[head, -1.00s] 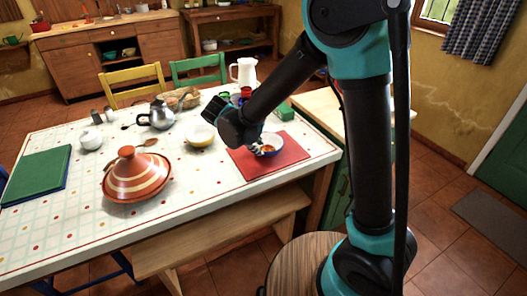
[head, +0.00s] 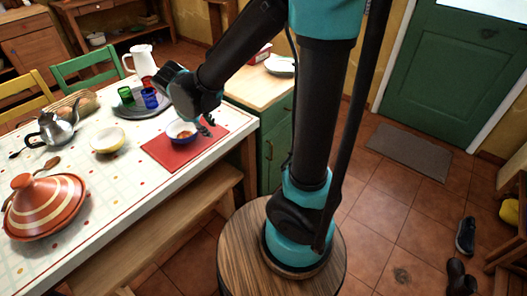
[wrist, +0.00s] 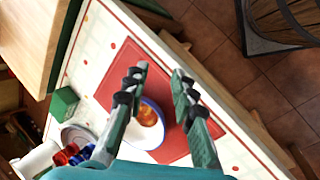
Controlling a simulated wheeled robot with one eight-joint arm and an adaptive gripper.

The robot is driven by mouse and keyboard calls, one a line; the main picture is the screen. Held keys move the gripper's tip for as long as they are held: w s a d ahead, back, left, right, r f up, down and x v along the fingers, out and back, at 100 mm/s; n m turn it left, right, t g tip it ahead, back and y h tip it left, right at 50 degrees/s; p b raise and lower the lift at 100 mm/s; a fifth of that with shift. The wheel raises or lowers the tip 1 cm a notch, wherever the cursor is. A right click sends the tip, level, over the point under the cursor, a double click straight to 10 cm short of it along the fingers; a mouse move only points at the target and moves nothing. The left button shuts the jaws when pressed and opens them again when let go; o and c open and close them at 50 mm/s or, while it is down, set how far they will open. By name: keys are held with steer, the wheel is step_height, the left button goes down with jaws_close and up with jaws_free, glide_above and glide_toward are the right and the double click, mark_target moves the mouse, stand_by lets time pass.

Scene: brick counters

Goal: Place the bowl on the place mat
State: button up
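A small white bowl with a blue rim and orange contents (head: 182,132) is over the back part of the red place mat (head: 180,156). It appears to rest there, though its base is hidden. In the wrist view the bowl (wrist: 150,120) shows between and behind the fingers, and the red mat (wrist: 118,75) spreads around it. My gripper (head: 207,127) is just to the right of the bowl in the head view. In the wrist view its fingertips (wrist: 160,72) are apart with nothing between them. Part of the bowl is hidden by the fingers.
A tray with coloured cups (head: 140,104) and a white jug (head: 139,61) stand behind the mat. A yellowish bowl (head: 108,140), a kettle (head: 52,129) and a striped tagine (head: 44,207) stand to the left. A bench (head: 150,225) runs along the table front.

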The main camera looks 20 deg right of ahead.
steer(key=s+d+f+m+y, duration=0.1)
steer(key=s+d+f+m, duration=0.1)
steer(key=s+d+m, duration=0.4)
steer(key=s+d+f+m+y, duration=0.2)
steer(key=s+d+m, duration=0.4)
steer(key=d, duration=0.4)
steer(key=shift+d+f+t, duration=0.3)
steer(key=shift+f, duration=0.4)
